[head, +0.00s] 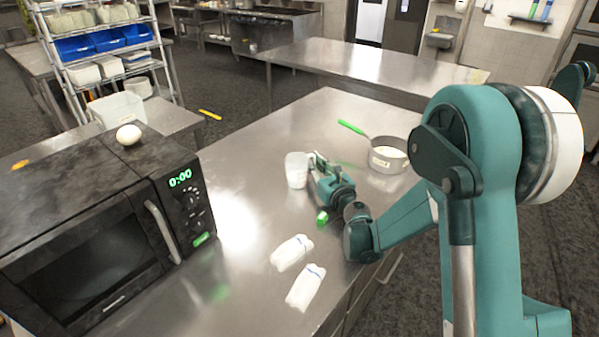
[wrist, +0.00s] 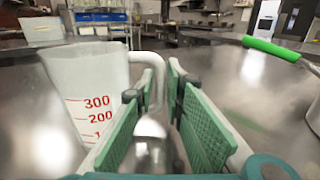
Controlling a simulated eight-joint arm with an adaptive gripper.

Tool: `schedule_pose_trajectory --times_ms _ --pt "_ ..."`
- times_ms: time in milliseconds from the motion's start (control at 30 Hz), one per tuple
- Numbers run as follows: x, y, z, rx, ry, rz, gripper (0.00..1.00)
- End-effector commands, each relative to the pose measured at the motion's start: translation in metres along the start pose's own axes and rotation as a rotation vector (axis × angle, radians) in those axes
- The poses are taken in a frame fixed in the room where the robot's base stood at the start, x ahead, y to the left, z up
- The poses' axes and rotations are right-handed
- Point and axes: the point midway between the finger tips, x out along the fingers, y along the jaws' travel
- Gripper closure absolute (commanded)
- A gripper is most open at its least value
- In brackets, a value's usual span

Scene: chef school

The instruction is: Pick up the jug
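The jug (head: 296,170) is a translucent white measuring jug standing upright on the steel counter. In the wrist view the jug (wrist: 88,85) fills the left side, with red marks such as 300 and 200. Its handle (wrist: 158,66) points toward my gripper. My gripper (wrist: 154,100) is open, with its green pads on either side of the handle's line. The handle shows between the fingertips, with a gap on the right; contact on the left cannot be told. In the head view my gripper (head: 314,162) is just right of the jug, low over the counter.
A saucepan (head: 388,156) with a green handle stands right of my gripper. A small green item (head: 322,218) and two white wrapped packages (head: 292,252) (head: 306,287) lie nearer. A black microwave (head: 95,225) with an egg-like object (head: 129,134) on top stands left.

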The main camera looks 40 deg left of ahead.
Motion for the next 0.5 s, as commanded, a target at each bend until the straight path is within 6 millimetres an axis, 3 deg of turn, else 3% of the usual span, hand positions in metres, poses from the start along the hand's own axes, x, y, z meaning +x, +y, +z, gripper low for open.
schedule_pose_trajectory --times_ms 200,333,500 --pt "-0.0001 0.0 0.0 0.0 0.0 0.0 0.87" --pt "-0.0001 0.0 0.0 0.0 0.0 0.0 1.0" --pt "-0.0001 0.0001 0.0001 0.0 0.0 0.0 1.0"
